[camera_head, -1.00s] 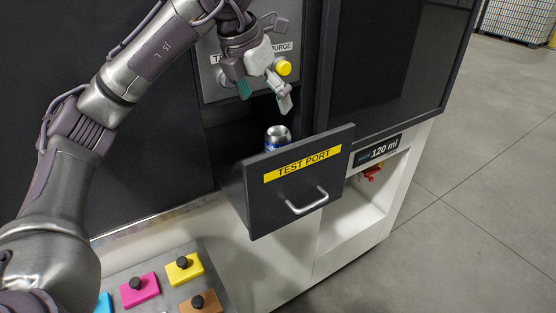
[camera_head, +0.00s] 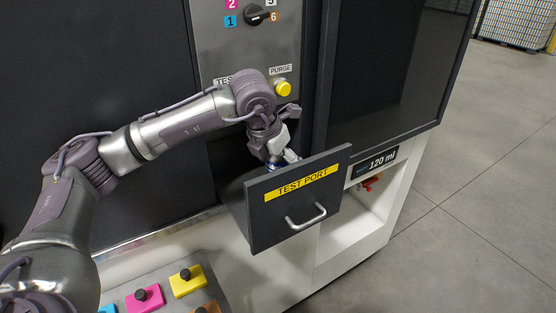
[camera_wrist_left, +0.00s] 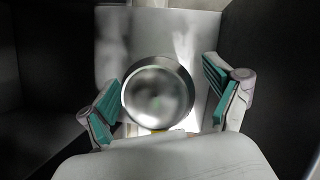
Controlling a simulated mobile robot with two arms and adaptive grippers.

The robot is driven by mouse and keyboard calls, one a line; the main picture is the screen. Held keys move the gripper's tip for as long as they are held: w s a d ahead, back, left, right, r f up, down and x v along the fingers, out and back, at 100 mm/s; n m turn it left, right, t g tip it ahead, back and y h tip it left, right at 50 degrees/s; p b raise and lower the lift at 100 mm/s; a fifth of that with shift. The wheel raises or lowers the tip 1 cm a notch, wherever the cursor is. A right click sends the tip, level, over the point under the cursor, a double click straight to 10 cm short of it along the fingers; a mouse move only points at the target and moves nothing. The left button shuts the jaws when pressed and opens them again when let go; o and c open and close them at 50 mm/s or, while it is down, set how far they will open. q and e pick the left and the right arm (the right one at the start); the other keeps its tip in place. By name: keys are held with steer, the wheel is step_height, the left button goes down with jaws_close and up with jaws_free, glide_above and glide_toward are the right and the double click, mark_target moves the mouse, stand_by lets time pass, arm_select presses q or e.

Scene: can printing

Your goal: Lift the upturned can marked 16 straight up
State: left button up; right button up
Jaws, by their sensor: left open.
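The upturned can (camera_wrist_left: 158,95) stands in the open drawer, its round silver base facing the left wrist camera. No number 16 can be read on it. In the head view only a small bluish piece of it shows behind the drawer front, under the gripper. My left gripper (camera_head: 279,159) points down into the drawer over the can. In the left wrist view its two teal-padded fingers (camera_wrist_left: 166,104) stand open on either side of the can, with a gap visible on each side. My right gripper is not in view.
The drawer front (camera_head: 300,205), labelled TEST PORT, has a silver handle and stands just in front of the gripper. Dark drawer walls (camera_wrist_left: 262,75) flank the can. The panel behind carries a yellow PURGE button (camera_head: 283,89) and a dial (camera_head: 258,15).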

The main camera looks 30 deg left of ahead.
arm_select(q)
steer(key=shift+x, duration=0.75)
steer(key=c, duration=0.9)
steer(key=shift+r, duration=0.2)
steer(key=shift+r, duration=0.35)
step_height(320, 180, up, 8)
steer(key=b, duration=0.3)
steer(key=shift+f, duration=0.15)
steer(key=shift+r, duration=0.7)
steer(key=shift+f, duration=0.15)
